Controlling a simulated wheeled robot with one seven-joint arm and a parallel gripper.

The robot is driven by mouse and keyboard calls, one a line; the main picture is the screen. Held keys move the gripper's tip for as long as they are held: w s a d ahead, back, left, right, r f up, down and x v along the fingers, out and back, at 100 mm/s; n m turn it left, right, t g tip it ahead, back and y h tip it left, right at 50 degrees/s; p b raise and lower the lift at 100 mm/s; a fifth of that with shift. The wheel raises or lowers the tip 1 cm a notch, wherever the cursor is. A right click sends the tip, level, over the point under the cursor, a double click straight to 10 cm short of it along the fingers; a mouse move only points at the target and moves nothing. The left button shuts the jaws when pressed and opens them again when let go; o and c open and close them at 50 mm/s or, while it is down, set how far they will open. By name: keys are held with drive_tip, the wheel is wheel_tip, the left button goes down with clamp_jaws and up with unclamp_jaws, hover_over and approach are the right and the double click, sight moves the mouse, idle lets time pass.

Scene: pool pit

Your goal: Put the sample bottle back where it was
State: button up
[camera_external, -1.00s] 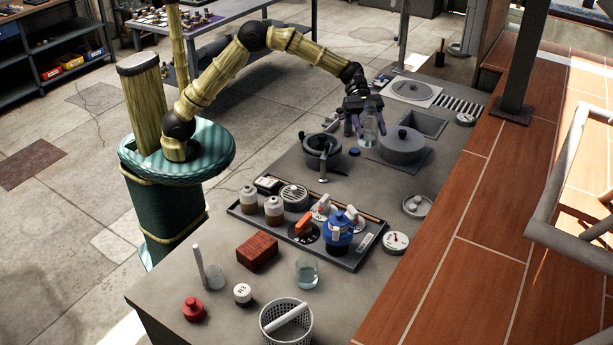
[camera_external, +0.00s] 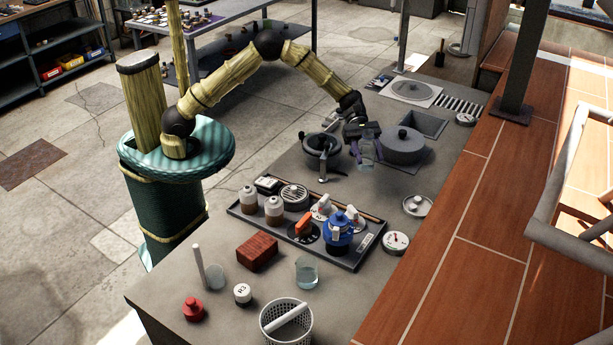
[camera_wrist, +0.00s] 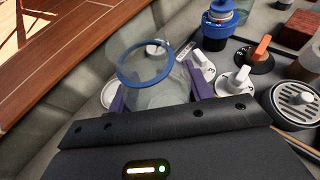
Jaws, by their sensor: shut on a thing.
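The sample bottle is clear, with a blue ring at its mouth. It shows in the external view (camera_external: 367,155) and, seen from above, in the wrist view (camera_wrist: 155,92). My gripper (camera_external: 365,143) is shut on it, with its purple fingers on either side of the bottle in the wrist view (camera_wrist: 157,94). The bottle appears to be held above the counter (camera_external: 385,220), between the mortar and the lidded pot. Its lower end is hard to make out in the external view, so its exact height cannot be told.
Counter between pot and tray is mostly clear.

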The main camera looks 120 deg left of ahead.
sight(367, 170)
drive_tip(key=shift+f+p, duration=0.3)
drive_tip(key=shift+f, duration=2.75)
drive_tip(key=shift+f, duration=0.15)
drive_tip(key=shift+f, duration=1.75)
drive_tip(key=shift+f, duration=0.15)
drive_tip(key=o, duration=1.1)
drive_tip(key=shift+c, duration=0.2)
